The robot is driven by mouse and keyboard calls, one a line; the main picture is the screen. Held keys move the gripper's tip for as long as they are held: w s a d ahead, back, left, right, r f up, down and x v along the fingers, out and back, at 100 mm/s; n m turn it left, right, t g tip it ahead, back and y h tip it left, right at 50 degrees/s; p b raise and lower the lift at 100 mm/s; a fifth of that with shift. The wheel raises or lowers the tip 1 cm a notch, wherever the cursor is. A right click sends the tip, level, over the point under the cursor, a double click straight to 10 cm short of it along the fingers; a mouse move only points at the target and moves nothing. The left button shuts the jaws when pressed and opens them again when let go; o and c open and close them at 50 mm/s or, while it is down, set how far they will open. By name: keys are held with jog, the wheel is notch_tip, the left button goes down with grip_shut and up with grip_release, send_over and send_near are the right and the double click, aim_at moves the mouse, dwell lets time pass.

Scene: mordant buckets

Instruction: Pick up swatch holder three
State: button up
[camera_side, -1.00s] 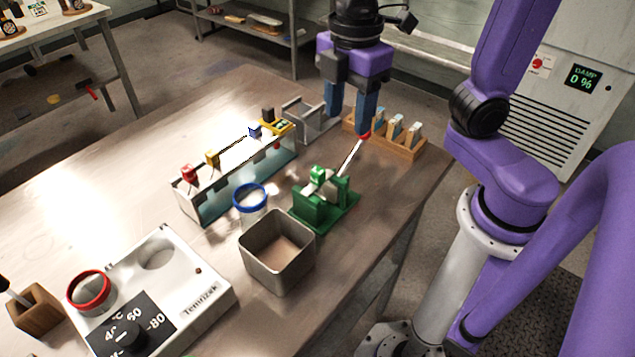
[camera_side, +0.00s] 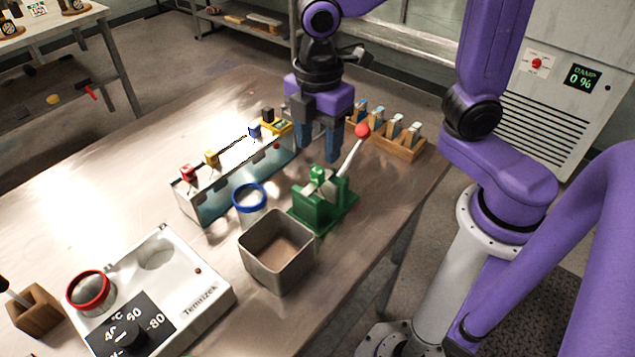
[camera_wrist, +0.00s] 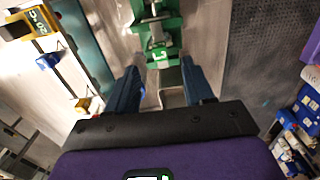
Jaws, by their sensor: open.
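No number is legible on any holder, so I cannot tell which is swatch holder three. A wooden rack (camera_side: 400,143) at right holds several upright pieces with pale and blue tops. My gripper (camera_side: 319,156) is open and empty, pointing down between the trough and the rack, behind the green press (camera_side: 322,208).
The press has a raised lever with a red ball (camera_side: 362,130) close to my right finger. A blue-rimmed jar (camera_side: 249,197), a square metal bin (camera_side: 278,252) and a white heater (camera_side: 190,300) stand nearer the camera.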

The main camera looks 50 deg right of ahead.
aim_at(317, 171)
jog(key=shift+a+f, duration=0.1)
jog(key=shift+f, duration=3.7)
grip_shut()
jog(key=shift+r, duration=0.2)
